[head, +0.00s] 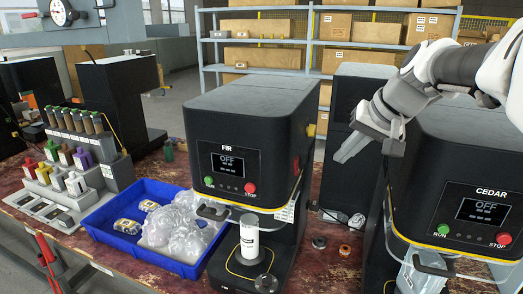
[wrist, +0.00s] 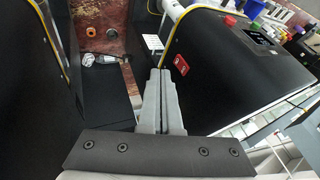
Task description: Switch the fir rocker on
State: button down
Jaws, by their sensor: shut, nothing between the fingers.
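The FIR machine (head: 245,120) is a black box whose front display (head: 228,164) reads OFF, with a green and a red button below it. On its right side a small red part (head: 295,166) shows edge-on. In the wrist view a red switch-like plate with pale marks (wrist: 181,65) sits on the black side wall of the machine at right; it looks like the rocker, but its position is too small to read. My gripper (head: 345,155) is between the FIR and CEDAR machines, pointing down, its grey fingers together and empty. In the wrist view the fingertips (wrist: 160,72) are left of the red plate, apparently apart from it.
The CEDAR machine (head: 470,190) stands close at right, display also OFF. A blue tray (head: 120,247) with clear bagged items is left of FIR. A small orange ring (head: 345,250) and dark ring (head: 320,242) lie on the table between the machines.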

aim_at(297, 166)
jog(key=shift+w+d+r, duration=0.2)
jog(key=shift+w+d, duration=0.15)
jog(key=shift+w, duration=0.25)
jog(key=shift+w+d+r, duration=0.15)
jog(key=shift+w+d, duration=0.15)
jog(key=shift+w, duration=0.25)
jog(key=w+a+f+p, duration=0.1)
jog(key=w+a+f, duration=0.5)
jog(key=f, duration=0.2)
jog(key=shift+w+a+f, duration=0.2)
jog(key=shift+w+f, duration=0.1)
jog(key=shift+f, duration=0.05)
jog(key=shift+f, duration=0.1)
